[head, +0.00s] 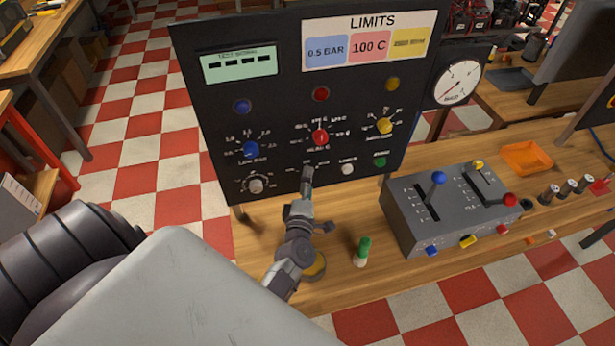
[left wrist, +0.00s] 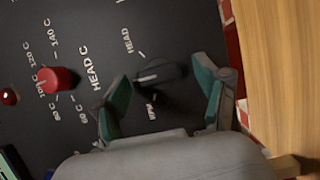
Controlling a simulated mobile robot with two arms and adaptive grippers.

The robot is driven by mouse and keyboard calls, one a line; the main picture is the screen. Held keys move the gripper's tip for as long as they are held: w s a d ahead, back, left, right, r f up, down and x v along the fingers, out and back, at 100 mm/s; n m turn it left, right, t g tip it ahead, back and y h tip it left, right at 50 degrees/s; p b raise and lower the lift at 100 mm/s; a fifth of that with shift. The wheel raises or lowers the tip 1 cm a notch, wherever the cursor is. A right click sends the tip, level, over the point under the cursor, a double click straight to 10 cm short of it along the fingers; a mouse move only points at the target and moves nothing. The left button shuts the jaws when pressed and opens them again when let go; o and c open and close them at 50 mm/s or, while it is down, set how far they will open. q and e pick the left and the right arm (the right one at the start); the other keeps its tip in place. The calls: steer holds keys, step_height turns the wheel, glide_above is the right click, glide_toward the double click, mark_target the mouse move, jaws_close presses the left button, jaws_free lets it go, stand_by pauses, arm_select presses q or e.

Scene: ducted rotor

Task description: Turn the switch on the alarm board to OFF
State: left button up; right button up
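The black alarm board (head: 288,95) stands upright on the wooden bench in the head view. A small black switch (left wrist: 158,78) with a pale pointer line shows in the left wrist view. In the head view my left gripper (head: 311,202) is at the board's lower edge and hides most of the switch. My right gripper is not in view.
A red knob (left wrist: 58,80) sits beside the switch. A blue knob (head: 251,149), yellow knob (head: 384,126) and button lamps are on the board. A green-topped cylinder (head: 362,252) and a grey lever box (head: 447,212) stand on the bench (head: 330,293).

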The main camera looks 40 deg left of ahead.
arm_select(q)
steer(key=v, duration=0.7)
steer(key=shift+s, duration=0.25)
steer(key=shift+d, duration=0.15)
stand_by(0.3)
